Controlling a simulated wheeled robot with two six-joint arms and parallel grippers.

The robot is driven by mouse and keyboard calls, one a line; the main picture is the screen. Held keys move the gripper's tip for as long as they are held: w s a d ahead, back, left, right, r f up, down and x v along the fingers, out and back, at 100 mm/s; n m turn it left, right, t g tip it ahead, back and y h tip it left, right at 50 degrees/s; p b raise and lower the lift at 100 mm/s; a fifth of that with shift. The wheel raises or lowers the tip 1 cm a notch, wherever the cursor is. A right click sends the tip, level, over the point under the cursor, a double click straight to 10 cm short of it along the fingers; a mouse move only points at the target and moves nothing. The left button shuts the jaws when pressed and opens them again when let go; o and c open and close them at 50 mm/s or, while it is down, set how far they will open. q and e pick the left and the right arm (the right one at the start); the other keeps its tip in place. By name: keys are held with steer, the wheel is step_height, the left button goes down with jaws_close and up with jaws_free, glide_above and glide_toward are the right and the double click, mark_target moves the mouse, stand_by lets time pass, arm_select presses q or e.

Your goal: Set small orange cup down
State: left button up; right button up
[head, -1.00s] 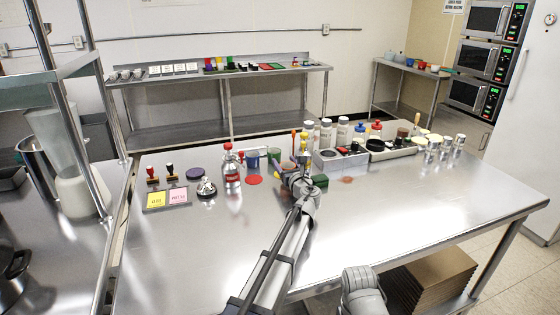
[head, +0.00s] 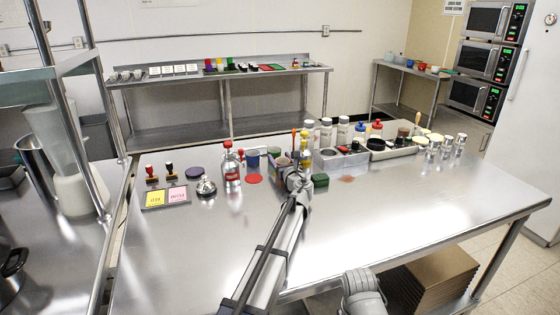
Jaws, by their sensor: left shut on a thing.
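My left gripper (head: 302,167) is over the far middle of the steel table (head: 400,210), among a cluster of small items. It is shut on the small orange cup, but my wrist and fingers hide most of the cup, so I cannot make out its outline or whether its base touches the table. A dark green block (head: 320,180) lies just right of the gripper. A purple-sided box (head: 275,170) is just left of it. My right gripper is out of view.
A grey organizer (head: 341,158) and white-capped shakers (head: 326,133) stand to the right and behind. The table's front and right are clear.

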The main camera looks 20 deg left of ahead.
arm_select(q)
steer(key=shift+f, duration=0.15)
steer(key=o, duration=1.1)
steer(key=shift+o, duration=0.2)
steer(key=shift+r, duration=0.2)
steer(key=v, duration=1.2)
